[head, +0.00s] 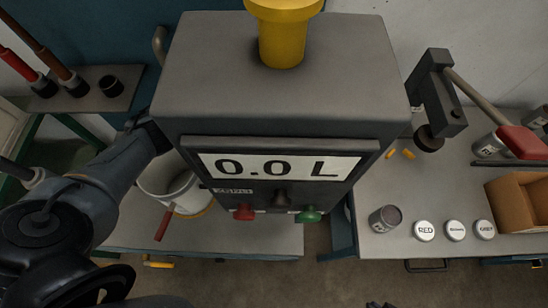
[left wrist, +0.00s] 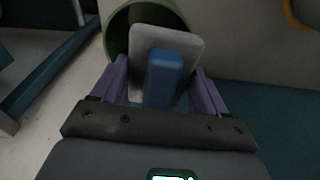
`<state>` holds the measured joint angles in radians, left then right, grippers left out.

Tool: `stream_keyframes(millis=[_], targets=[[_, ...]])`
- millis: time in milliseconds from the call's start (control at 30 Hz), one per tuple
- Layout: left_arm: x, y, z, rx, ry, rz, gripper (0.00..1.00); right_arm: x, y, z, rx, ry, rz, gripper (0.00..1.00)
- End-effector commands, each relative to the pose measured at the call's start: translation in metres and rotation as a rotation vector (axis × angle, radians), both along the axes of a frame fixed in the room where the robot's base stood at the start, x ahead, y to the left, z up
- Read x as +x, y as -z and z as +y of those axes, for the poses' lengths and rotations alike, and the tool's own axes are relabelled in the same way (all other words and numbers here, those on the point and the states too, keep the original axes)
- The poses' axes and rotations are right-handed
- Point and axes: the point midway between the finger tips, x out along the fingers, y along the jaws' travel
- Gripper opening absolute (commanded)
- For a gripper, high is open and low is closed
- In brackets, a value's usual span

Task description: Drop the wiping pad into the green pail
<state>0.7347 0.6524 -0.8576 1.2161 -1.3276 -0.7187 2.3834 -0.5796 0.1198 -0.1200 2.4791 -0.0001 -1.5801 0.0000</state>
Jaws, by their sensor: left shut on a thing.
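In the left wrist view, my left gripper (left wrist: 160,82) has its two purple fingers closed on the wiping pad (left wrist: 188,46), a pale grey slab with a blue grip block between the fingers. The green pail (left wrist: 118,32) is just beyond the pad, its round mouth partly hidden behind it. The pad overlaps the mouth in the picture; I cannot tell whether it is inside the rim. In the head view my left arm reaches behind the big grey machine, which hides the gripper, pad and green pail. My right gripper is not in view.
The grey machine (head: 285,100) with its "0.0 L" display fills the middle. A white bucket (head: 165,186) stands on the bench beside my left arm. On the right bench (head: 385,242) are a dark can (head: 385,218), several white-lidded jars and a cardboard box (head: 515,205).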

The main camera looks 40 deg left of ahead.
Motion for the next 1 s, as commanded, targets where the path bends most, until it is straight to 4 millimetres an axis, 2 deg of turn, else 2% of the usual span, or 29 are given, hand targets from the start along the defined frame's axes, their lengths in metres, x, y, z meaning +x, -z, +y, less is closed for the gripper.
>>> stream_keyframes(millis=[200, 233, 400, 733, 867, 1000], targets=[[0.0, -0.001, 0.0, 0.0, 0.0, 0.0, 0.4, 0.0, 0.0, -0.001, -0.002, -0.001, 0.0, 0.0], [0.0, -0.001, 0.0, 0.0, 0.0, 0.0, 0.77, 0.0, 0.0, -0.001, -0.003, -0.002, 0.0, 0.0], [0.0, -0.001, 0.0, 0.0, 0.0, 0.0, 1.0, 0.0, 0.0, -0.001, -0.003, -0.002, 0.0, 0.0], [0.0, -0.006, 0.0, 0.0, 0.0, 0.0, 1.0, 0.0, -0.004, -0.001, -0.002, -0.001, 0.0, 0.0], [-0.001, -0.021, -0.001, 0.0, 0.0, -0.001, 1.0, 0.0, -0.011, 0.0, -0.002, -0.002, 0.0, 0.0], [-0.004, -0.046, -0.003, -0.001, 0.001, -0.002, 1.0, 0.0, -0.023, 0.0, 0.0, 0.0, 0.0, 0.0]])
